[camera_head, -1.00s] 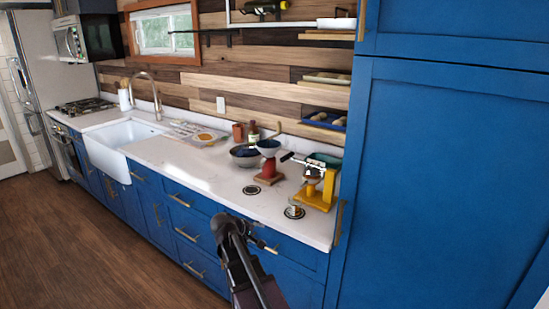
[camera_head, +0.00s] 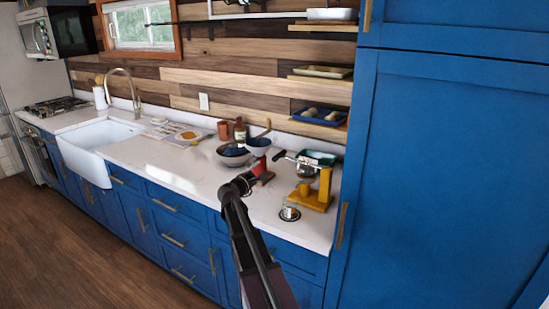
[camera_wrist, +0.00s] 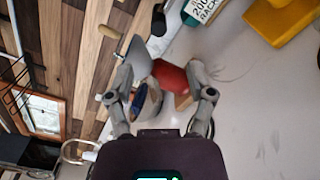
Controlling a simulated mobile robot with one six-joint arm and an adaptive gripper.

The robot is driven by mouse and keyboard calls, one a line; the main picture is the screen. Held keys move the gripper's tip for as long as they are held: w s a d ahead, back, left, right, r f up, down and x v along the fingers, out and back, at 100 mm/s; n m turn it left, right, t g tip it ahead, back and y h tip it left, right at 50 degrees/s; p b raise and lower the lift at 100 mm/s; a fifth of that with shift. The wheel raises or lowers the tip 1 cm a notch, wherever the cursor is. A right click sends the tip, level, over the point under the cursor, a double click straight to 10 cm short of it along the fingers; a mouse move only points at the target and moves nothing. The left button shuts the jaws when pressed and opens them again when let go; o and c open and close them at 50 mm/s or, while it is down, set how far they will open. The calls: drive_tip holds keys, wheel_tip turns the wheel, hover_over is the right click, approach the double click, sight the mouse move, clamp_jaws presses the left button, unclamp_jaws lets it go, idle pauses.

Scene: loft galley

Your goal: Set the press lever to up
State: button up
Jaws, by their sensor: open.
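The yellow press (camera_head: 325,188) stands near the right end of the counter. Its lever (camera_head: 279,155) has a dark grip and sticks out to the left near the top of the press, roughly level or slightly raised; its exact angle is hard to tell. My gripper (camera_head: 246,180) is over the counter, left of the press and apart from the lever. In the wrist view my gripper (camera_wrist: 160,70) is open with nothing held. Part of the yellow press base (camera_wrist: 275,20) shows at the top right there; the lever cannot be made out.
A red grinder (camera_head: 264,168) with a hopper stands just beyond my gripper; in the wrist view its red body (camera_wrist: 170,76) appears between the fingers. A dark bowl (camera_head: 233,157) is beside it. A metal scale-like item (camera_head: 290,213) sits before the press. A tall blue cabinet (camera_head: 450,170) bounds the right.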

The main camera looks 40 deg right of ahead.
sight(276, 157)
drive_tip(key=shift+w+a, duration=0.15)
drive_tip(key=shift+w, duration=0.05)
drive_tip(key=x, duration=1.3)
drive_tip(key=shift+w, duration=0.2)
